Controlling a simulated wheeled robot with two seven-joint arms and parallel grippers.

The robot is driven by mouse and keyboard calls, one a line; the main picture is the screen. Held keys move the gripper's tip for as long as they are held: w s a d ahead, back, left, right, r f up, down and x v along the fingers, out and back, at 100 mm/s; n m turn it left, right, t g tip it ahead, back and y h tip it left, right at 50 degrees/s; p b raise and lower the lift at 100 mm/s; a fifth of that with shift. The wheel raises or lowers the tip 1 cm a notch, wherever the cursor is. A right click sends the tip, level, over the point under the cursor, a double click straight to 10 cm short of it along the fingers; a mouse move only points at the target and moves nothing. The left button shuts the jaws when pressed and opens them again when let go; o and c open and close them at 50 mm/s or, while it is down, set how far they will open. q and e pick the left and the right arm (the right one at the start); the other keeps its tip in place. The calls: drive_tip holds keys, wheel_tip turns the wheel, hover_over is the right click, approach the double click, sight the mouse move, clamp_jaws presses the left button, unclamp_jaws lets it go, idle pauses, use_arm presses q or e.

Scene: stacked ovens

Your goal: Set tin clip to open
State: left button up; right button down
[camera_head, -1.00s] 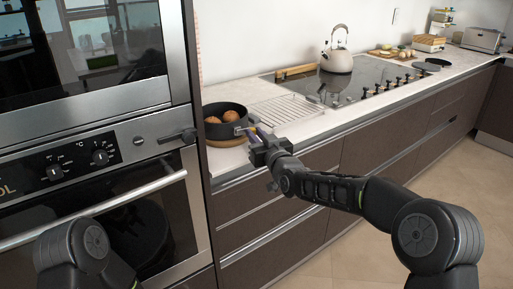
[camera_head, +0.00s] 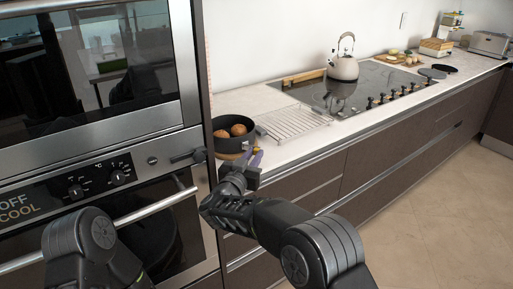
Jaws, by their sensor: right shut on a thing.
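The round black tin (camera_head: 233,145) stands on a wooden board at the left end of the counter, with brown round food (camera_head: 238,129) in it. Its clip is on the side facing me; the gripper largely hides it, and I cannot tell its setting.
A wire rack (camera_head: 292,122) lies right of the tin. A kettle (camera_head: 343,68) stands on the hob. The floor at right is clear.

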drive_tip(key=shift+a+m+h, duration=0.15)
drive_tip(key=shift+m+h, duration=0.25)
drive_tip(key=shift+h, duration=0.2)
drive_tip(key=c, duration=1.3)
unclamp_jaws()
